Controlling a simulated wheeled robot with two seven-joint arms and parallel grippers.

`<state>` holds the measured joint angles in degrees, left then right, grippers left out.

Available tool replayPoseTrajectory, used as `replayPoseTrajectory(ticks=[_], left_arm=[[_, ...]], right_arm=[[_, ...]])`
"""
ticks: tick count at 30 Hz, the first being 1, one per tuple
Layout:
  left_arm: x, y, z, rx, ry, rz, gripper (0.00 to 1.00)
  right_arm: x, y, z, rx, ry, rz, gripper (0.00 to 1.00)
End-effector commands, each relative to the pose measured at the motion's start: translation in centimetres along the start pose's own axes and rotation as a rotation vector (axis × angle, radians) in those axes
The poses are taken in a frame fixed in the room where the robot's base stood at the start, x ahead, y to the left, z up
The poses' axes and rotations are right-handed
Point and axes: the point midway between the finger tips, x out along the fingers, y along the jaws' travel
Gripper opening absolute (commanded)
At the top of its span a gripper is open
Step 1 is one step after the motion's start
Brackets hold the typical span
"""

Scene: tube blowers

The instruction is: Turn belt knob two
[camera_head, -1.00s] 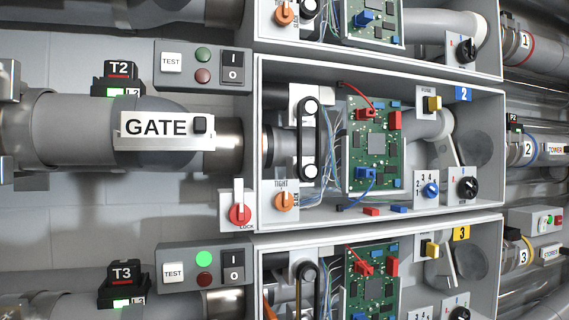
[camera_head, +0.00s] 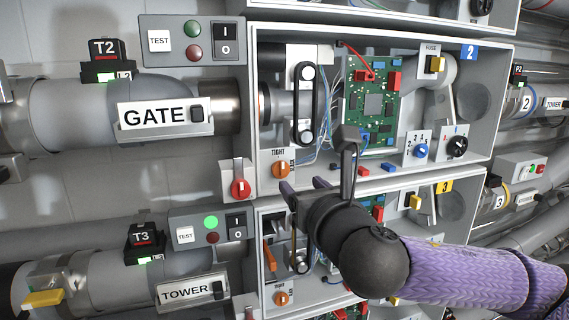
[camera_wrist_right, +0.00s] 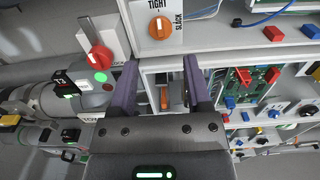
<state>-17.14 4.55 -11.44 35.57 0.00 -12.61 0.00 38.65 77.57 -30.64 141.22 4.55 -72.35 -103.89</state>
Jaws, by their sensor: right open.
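The belt knob two is an orange dial (camera_head: 282,168) on a white plate marked TIGHT, at the lower left of the box with the blue 2 label. In the right wrist view the dial (camera_wrist_right: 160,27) is near the top centre, its plate reading TIGHT and SLACK. My right gripper (camera_head: 303,186) is below and slightly right of the dial, with purple fingers apart and nothing between them. In the right wrist view the gripper (camera_wrist_right: 160,65) has its fingertips short of the dial, not touching it. My left gripper is not in view.
A red lock knob (camera_head: 240,188) is left of the dial. A black belt (camera_head: 305,104) and a green circuit board (camera_head: 372,112) are inside box two. Box three's orange dial (camera_head: 282,298) is below. My right arm covers part of box three.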

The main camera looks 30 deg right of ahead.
Motion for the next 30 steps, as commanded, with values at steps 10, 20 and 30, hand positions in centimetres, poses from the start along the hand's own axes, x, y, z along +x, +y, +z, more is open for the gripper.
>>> replayPoseTrajectory(ticks=[10,20,30], left_arm=[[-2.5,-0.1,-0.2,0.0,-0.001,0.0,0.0],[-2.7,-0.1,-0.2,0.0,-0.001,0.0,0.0],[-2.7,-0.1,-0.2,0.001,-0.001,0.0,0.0]], right_arm=[[7.6,0.1,0.2,0.008,0.003,-0.001,0.62],[9.1,0.1,-0.1,0.005,0.002,0.0,0.62],[9.1,0.1,-0.1,0.006,0.003,0.0,0.12]])
